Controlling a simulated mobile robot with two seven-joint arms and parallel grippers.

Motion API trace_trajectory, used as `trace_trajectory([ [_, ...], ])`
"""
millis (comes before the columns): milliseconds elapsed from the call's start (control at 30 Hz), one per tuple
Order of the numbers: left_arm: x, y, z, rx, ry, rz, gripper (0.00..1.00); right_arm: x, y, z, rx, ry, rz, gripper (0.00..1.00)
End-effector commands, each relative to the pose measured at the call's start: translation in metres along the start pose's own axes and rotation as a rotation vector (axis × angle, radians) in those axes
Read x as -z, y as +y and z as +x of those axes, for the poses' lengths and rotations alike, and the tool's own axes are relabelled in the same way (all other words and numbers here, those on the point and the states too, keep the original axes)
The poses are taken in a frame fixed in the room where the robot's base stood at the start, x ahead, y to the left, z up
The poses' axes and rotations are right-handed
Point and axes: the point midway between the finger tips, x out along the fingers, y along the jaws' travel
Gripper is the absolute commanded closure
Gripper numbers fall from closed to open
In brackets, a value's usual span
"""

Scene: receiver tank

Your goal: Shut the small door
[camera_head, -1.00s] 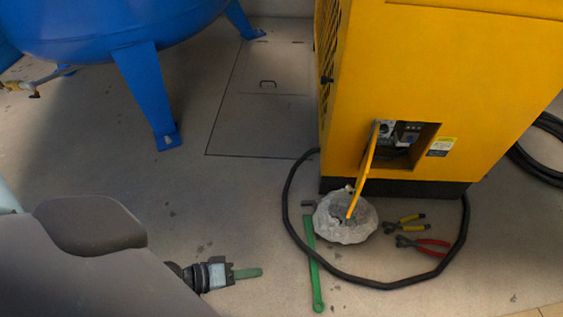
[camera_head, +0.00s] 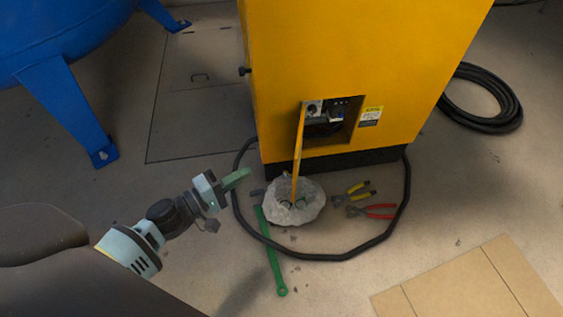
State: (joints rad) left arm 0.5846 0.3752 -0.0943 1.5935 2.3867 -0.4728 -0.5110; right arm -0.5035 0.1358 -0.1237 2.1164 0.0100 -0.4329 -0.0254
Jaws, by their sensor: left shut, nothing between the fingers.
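The small door (camera_head: 299,150) is a thin yellow panel on the front of the yellow cabinet (camera_head: 350,60). It stands open, swung outward and seen nearly edge-on, at the left side of a dark opening (camera_head: 330,122) with a dial and controls inside. A grey-white lumpy object (camera_head: 308,212) lies on the floor under the door's lower end. My left gripper (camera_head: 238,178) has green fingers, shut and empty. It is left of the door and apart from it, pointing right toward the cabinet's base. My right gripper is not in view.
A black hose (camera_head: 300,256) loops on the floor around the lumpy object, a green wrench (camera_head: 271,255), yellow-handled pliers (camera_head: 357,188) and red-handled pliers (camera_head: 375,211). A blue tank leg (camera_head: 68,110) stands at left. A coiled hose (camera_head: 490,105) lies at right.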

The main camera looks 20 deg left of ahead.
Motion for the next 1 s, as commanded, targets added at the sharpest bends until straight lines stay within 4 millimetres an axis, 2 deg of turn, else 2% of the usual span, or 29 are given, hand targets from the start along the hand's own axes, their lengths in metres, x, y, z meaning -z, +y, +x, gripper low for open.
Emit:
trace_trajectory([
  [100, 0.001, -0.001, 0.024, -0.001, -0.002, 0.001, 1.00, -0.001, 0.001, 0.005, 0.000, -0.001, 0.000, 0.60],
  [400, 0.001, -0.001, 0.076, 0.001, -0.001, 0.002, 1.00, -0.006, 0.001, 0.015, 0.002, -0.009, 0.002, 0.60],
  [633, -0.023, -0.001, 0.095, -0.001, -0.001, -0.001, 1.00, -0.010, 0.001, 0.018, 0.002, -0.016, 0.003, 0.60],
  [1000, -0.029, 0.000, 0.100, 0.001, 0.000, 0.000, 1.00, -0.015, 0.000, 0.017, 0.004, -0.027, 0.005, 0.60],
])
